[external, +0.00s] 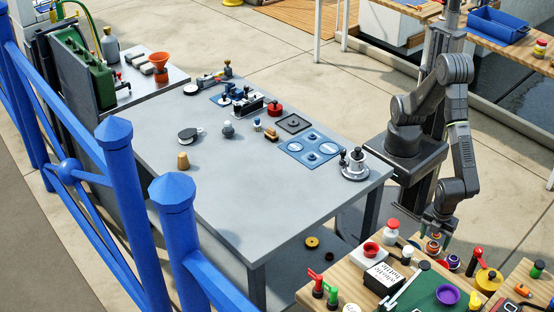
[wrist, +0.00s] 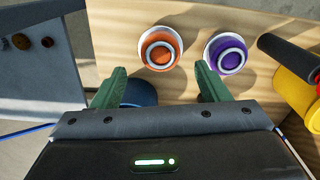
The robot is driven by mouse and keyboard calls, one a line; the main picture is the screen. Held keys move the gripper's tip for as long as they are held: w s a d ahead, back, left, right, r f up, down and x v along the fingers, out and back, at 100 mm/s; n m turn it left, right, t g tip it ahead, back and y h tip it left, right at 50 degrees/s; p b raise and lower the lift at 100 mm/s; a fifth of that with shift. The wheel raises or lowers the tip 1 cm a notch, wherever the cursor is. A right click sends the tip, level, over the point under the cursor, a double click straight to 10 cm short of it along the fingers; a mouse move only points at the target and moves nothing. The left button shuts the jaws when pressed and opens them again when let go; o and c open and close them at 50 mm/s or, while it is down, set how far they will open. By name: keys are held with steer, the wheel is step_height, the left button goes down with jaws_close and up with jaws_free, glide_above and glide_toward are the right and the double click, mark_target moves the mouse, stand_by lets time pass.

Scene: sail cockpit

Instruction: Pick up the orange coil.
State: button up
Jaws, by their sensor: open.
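In the external view the orange coil (external: 432,247) is small, just below my gripper (external: 438,226). In the wrist view my gripper (wrist: 160,86) has its two green fingers spread wide with no coil between them. The orange coil is ahead of the fingertips, near the middle of the gap and apart from both. A purple coil (wrist: 226,53) lies to its right, ahead of the right finger.
A dark blue round thing (wrist: 140,92) is partly hidden beside the left finger. A yellow thing (wrist: 295,92) and a dark red-ended handle (wrist: 290,52) are at the right. In the external view, a white bottle with red cap (external: 391,232) stands left of my gripper.

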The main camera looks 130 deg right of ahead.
mark_target(433, 244)
steer(key=f, duration=0.4)
steer(key=shift+s, duration=0.4)
steer(key=shift+f, duration=0.55)
steer(key=c, duration=1)
steer(key=shift+o, duration=0.2)
